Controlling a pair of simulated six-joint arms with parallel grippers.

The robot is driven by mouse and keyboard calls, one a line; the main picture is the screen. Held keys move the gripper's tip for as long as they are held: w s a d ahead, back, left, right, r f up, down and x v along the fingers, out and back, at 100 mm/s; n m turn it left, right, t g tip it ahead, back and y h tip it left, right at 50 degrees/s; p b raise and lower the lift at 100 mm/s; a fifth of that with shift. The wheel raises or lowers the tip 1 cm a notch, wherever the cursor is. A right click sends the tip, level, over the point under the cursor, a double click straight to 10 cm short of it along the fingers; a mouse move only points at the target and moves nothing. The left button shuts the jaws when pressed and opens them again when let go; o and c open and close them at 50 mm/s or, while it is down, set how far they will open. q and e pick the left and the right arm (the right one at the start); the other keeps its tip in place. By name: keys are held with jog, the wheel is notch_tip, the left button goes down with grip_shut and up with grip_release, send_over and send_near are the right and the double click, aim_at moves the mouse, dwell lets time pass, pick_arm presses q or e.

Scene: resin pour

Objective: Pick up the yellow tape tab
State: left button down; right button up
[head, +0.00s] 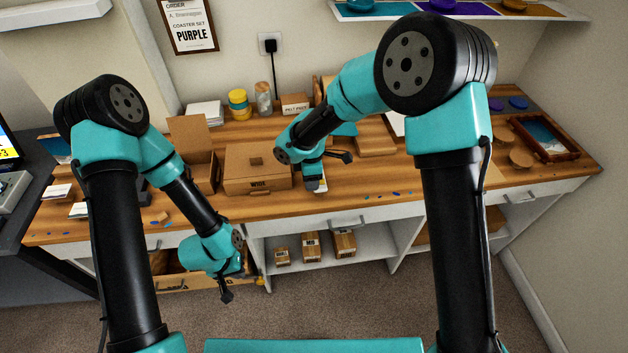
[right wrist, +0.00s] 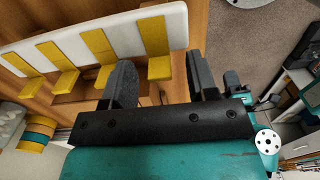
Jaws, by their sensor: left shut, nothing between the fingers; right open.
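Several yellow tape tabs hang in a row from a white strip (right wrist: 118,42) in the right wrist view. The end yellow tape tab (right wrist: 152,36) bends out toward the camera and shows between the fingers of my right gripper (right wrist: 160,64). That gripper is open, one finger on each side of the tab; I cannot tell whether either touches it. In the head view my right gripper (head: 316,178) is low over the front of the bench, right of the cardboard box, and the tabs are too small to make out there. My left gripper (head: 226,292) is shut and empty, in front of the bench.
A cardboard box (head: 246,172) stands on the wooden bench (head: 375,180) left of my right gripper. Yellow tape rolls (head: 238,98) and a jar (head: 263,98) are at the back. An open drawer (head: 185,283) is beside my left gripper. Small cartons (head: 312,245) sit on the shelf below.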

jog(key=c, duration=0.8)
jog(key=shift+c, duration=0.2)
jog(key=shift+r, duration=0.15)
jog(key=shift+r, duration=0.6)
jog(key=shift+s+r, duration=0.2)
jog(key=shift+r, duration=0.35)
jog(key=shift+s+r, duration=0.15)
jog(key=shift+r, duration=0.4)
jog(key=s+r, duration=0.1)
jog(key=s, duration=1.4)
jog(key=shift+s+r, duration=0.15)
jog(key=shift+s, duration=0.05)
jog(key=shift+d, duration=0.1)
